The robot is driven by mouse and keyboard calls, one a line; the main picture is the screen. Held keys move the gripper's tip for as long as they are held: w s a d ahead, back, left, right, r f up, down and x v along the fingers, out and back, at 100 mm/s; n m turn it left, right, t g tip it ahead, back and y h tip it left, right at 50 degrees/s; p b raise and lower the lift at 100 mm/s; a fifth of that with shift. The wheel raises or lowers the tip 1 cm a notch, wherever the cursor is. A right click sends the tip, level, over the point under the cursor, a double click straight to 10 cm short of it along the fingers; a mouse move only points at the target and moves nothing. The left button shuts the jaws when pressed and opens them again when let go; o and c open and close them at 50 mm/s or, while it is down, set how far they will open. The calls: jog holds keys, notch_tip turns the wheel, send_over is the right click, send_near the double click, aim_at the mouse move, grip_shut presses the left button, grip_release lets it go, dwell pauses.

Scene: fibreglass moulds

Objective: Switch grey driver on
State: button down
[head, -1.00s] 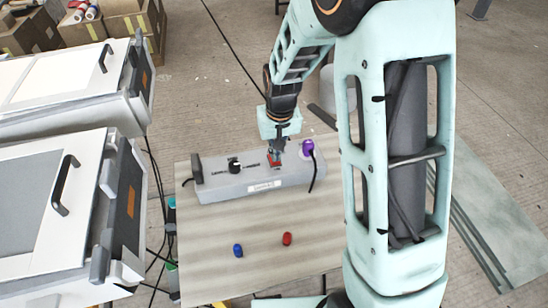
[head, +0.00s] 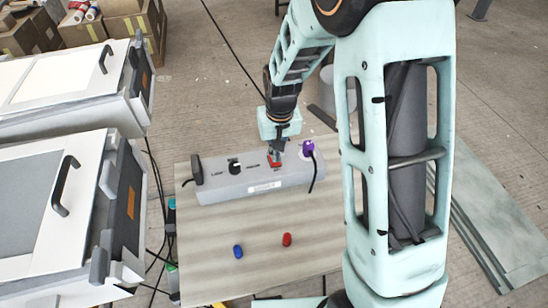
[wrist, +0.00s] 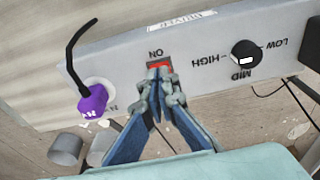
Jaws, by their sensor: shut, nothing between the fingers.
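The grey driver (head: 222,187) is a long grey box near the far edge of the table. In the wrist view the grey driver (wrist: 120,62) shows a red rocker switch (wrist: 158,65) with "ON" printed beside it, a black knob (wrist: 246,54) marked LOW, MID and HIGH, and a purple plug (wrist: 92,103). My gripper (wrist: 158,85) is shut and empty, its fingertips at the near edge of the red switch. They hide part of the switch, and I cannot tell whether they touch it. In the head view my gripper (head: 276,157) is above the driver's right half.
A blue piece (head: 238,251) and a red piece (head: 287,239) lie on the wooden table (head: 215,270) in front of the driver. White machines with handles (head: 70,190) stand at the left. The table's front middle is mostly clear.

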jog(key=shift+f+b, duration=0.9)
jog(key=shift+f, duration=0.2)
dwell(0.5)
jog(key=shift+r, duration=0.1)
notch_tip(320, 180, up, 7)
jog(key=p, duration=0.5)
dwell(0.3)
dwell(0.4)
